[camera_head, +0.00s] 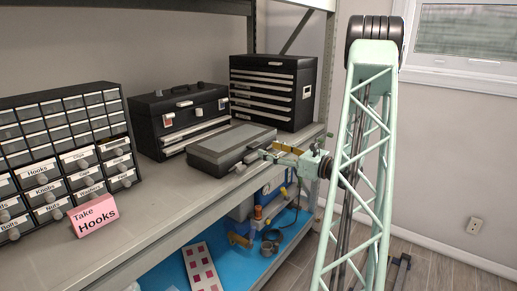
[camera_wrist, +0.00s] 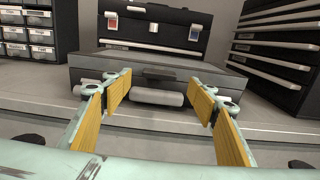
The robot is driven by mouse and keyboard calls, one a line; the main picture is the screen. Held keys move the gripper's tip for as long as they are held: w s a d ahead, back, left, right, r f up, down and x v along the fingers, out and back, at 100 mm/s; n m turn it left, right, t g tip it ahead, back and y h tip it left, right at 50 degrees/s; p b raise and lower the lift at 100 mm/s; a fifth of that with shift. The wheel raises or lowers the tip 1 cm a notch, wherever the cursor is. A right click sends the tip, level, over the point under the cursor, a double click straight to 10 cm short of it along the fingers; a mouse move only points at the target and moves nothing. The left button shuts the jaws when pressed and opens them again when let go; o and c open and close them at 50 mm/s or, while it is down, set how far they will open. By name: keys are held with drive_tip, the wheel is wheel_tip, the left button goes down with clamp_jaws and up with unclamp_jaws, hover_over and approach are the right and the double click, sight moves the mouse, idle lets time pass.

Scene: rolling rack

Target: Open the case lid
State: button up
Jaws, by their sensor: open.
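The case (camera_head: 231,147) is a low, flat dark box with a grey panel on its lid. It lies closed on the upper shelf, in front of the black toolboxes. In the wrist view the case (camera_wrist: 165,68) faces me, with a dark latch or handle at its front middle and a light grey cylinder below it. My gripper (camera_head: 276,153) is at the case's front right edge in the head view. In the wrist view my gripper (camera_wrist: 160,92) has its yellow-padded fingers spread wide, with the front of the case beyond and between them. Nothing is held. Contact cannot be told.
A black toolbox (camera_head: 180,115) and a drawer chest (camera_head: 272,90) stand behind the case. A small-parts cabinet (camera_head: 70,150) and a pink "Take Hooks" sign (camera_head: 93,215) stand at left. The shelf (camera_head: 160,210) has bare room in front. Various items lie on the lower blue shelf (camera_head: 155,272).

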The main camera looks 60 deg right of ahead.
sight(258, 146)
drive_tip(key=shift+w+d+b, duration=0.15)
drive_tip(key=shift+w+b, duration=0.25)
drive_tip(key=shift+w, duration=2.9)
drive_tip(key=c, duration=1.1)
drive_tip(key=shift+r, duration=0.25)
